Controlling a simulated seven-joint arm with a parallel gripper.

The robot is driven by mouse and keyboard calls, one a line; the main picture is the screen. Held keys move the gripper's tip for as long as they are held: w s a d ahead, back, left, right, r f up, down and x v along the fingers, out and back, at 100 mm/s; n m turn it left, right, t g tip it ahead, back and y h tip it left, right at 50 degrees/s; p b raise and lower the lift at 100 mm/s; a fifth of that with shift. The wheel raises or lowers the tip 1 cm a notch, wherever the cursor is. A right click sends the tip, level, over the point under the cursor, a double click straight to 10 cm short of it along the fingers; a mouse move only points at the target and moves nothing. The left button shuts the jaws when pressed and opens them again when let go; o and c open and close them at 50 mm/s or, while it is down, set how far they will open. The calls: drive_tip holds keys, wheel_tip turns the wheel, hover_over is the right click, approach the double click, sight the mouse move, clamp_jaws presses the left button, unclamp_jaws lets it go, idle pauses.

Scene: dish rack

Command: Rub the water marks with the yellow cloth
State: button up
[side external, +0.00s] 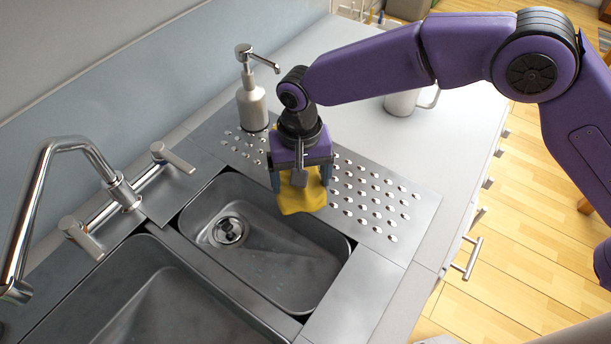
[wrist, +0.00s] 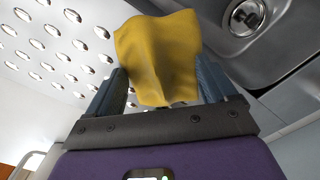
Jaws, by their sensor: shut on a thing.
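The yellow cloth (side external: 301,195) is pinched in my gripper (side external: 300,178) and hangs down from it in the side view. In the wrist view the cloth (wrist: 158,55) is between the two fingers of my gripper (wrist: 160,85). My gripper is over the edge between the small sink basin and the perforated metal drainboard (side external: 425,203). I cannot tell whether the cloth touches the metal. The drainboard (wrist: 25,85) has rows of bright oval marks or holes. I cannot make out distinct water marks.
The small basin (side external: 290,262) with a drain (side external: 228,231) is below left of the cloth. A larger basin (side external: 150,310) and a chrome faucet (side external: 70,143) stand left. A soap dispenser (side external: 252,105) is behind; a white mug (side external: 402,103) stands on the counter.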

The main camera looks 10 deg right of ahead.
drive_tip(key=shift+d, duration=0.1)
drive_tip(key=shift+s+d+r, duration=0.1)
drive_tip(key=shift+s+d, duration=0.8)
drive_tip(key=shift+s, duration=0.05)
drive_tip(key=shift+r, duration=0.1)
drive_tip(key=shift+r, duration=3.45)
drive_tip(key=w+d, duration=0.6)
drive_tip(key=d, duration=0.7)
drive_tip(key=s+d, duration=0.2)
drive_tip(key=d, duration=3)
